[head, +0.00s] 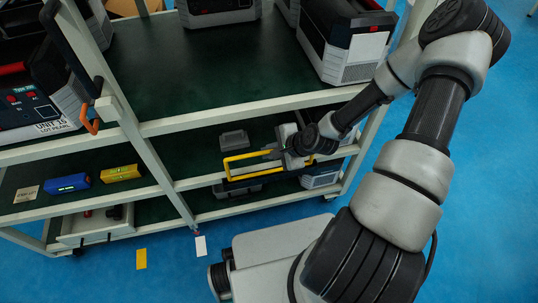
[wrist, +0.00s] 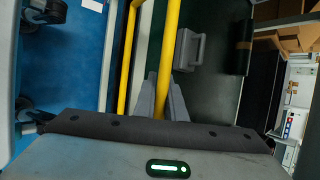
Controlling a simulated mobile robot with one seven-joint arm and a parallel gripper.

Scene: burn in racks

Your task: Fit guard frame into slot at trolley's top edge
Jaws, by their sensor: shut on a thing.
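The guard frame is a yellow bar loop (head: 232,177) held in front of the trolley, level with its middle shelf. My gripper (head: 273,152) is shut on its upper bar. In the wrist view the grey fingers (wrist: 163,100) close around one yellow bar (wrist: 169,45), and a second bar runs parallel to its left. The trolley has a cream frame and dark green shelves; its upper front rail (head: 225,118) is above the guard frame. I cannot make out the slot in either view.
Grey-black units (head: 348,45) stand on the upper shelf. A blue block (head: 67,184) and a yellow block (head: 121,173) lie on the middle shelf at left, and a small grey case (head: 234,139) sits behind the guard frame. Blue floor is open in front.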

